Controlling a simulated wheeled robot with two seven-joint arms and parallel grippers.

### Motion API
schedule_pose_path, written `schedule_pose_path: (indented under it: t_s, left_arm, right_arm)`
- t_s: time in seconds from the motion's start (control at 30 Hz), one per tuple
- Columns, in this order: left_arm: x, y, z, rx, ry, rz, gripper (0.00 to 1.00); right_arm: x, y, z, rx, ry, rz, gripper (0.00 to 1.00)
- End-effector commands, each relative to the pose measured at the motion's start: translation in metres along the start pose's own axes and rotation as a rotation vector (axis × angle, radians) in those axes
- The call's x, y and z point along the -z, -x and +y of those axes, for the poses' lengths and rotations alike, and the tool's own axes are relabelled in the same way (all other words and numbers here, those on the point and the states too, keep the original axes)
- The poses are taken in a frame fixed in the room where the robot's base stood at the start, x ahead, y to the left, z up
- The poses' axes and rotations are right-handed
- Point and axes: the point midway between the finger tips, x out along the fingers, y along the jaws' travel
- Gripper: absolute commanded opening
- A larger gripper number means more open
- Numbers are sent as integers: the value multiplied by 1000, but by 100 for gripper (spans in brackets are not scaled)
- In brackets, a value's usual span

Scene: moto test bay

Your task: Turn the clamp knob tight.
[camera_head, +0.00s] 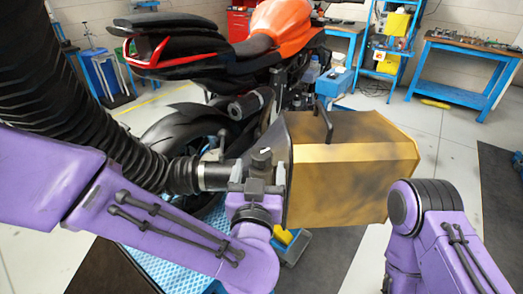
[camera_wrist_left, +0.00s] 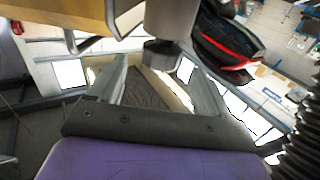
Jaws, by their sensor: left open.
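The clamp knob is a small dark knob (camera_head: 261,159) at the neck between the black hose (camera_head: 90,90) and the gold hood (camera_head: 350,165). In the left wrist view the knob (camera_wrist_left: 162,53) shows under a grey cylindrical neck (camera_wrist_left: 170,18). My left gripper (camera_head: 260,174) is open, with one finger on each side of the knob. In the left wrist view its fingers (camera_wrist_left: 160,88) stand apart, with visible gaps between them and the knob. Whether the knob is deep between the fingertips is hard to tell. My right arm shows at the right, but its gripper is out of view.
An orange and black motorcycle (camera_head: 270,25) stands behind the hose and hood. The hood has a dark handle (camera_head: 324,122) on top. Blue workbenches (camera_head: 465,70) and a blue shelf (camera_head: 391,45) stand at the back. Floor is open at the right.

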Motion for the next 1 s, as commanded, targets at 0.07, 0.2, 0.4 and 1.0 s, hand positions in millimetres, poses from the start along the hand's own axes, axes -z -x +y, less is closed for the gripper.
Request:
schedule_pose_path:
  t_s: [0.07,0.2,0.4,1.0]
  left_arm:
    - [3,-18,0,3,2,-3,79]
    - [2,-43,0,2,2,-3,79]
    - [0,-57,-1,1,0,-1,79]
    - [-1,-56,-1,-12,-1,-1,28]
  right_arm:
    - [3,8,1,0,0,0,0]
    - [6,14,1,0,0,0,0]
    - [7,16,2,0,0,0,0]
    - [6,15,1,0,0,0,0]
